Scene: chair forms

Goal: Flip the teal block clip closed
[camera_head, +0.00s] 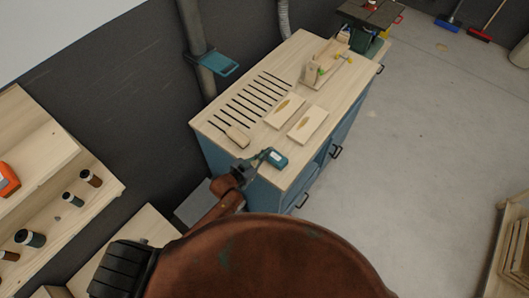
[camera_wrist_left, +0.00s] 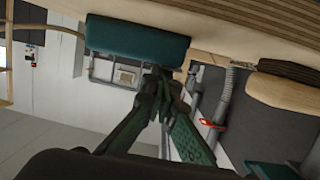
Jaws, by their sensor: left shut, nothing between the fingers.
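A small teal block (camera_head: 275,158) sits at the near front edge of the wooden bench top (camera_head: 235,128). It shows large in the left wrist view (camera_wrist_left: 138,38), at the edge of the wood. My left gripper (camera_head: 260,158) is at the left side of the block in the head view. In the left wrist view its fingers (camera_wrist_left: 158,80) are shut and empty, with the tips at the block's lower edge; I cannot tell if they touch it. I cannot make out a separate clip part or whether it is open. My right gripper is not in view.
A small wood block (camera_head: 237,136), two flat boards (camera_head: 285,110) and a wooden fixture (camera_head: 325,72) lie on the slotted bench. A teal gate (camera_head: 216,63) sits on the wall pipe. Shelves (camera_head: 70,195) stand at left. The floor (camera_head: 420,150) at right is mostly clear.

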